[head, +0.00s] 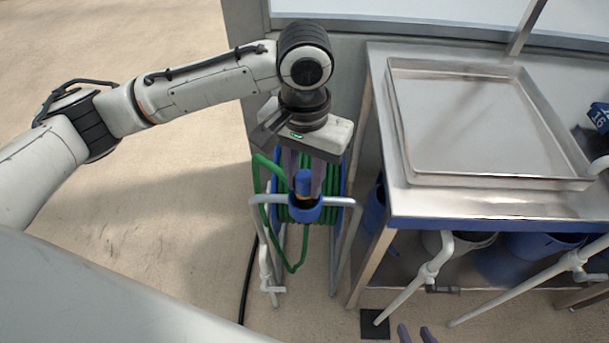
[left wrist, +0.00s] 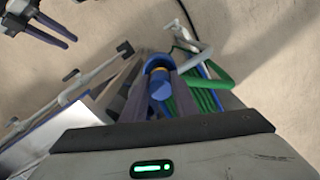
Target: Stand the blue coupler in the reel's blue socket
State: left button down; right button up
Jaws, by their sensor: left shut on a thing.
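The blue coupler (head: 304,181), with a yellow-orange band low on it, is upright between the fingers of my left gripper (head: 304,178), which is shut on it. The reel's blue socket (head: 305,212) is a round cup right below. The coupler's lower end is at the socket's mouth; its depth inside is hidden. In the left wrist view the coupler (left wrist: 160,86) shows its blue end, with the socket's rim (left wrist: 157,60) curving behind it. My right gripper (head: 415,335) is open and empty at the bottom edge; it also shows in the left wrist view (left wrist: 70,42).
The hose reel (head: 337,203) has a pale tube frame and green hose (head: 273,225). A steel table (head: 450,205) with a shallow metal tray (head: 480,180) stands close on its right, with blue buckets (head: 535,247) underneath. Open floor lies to the left.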

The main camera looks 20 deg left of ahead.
pick_arm(q)
jog(key=shift+r+p, duration=0.1)
jog(key=shift+p, duration=0.75)
jog(key=shift+f, duration=0.75)
jog(key=c, duration=1.7)
grip_release()
notch_tip(320, 180, up, 3)
jog(key=p, duration=0.4)
jog(key=shift+r, duration=0.2)
jog(key=shift+r+b, duration=0.15)
jog(key=shift+b, duration=0.15)
jog(key=shift+r, duration=3.7)
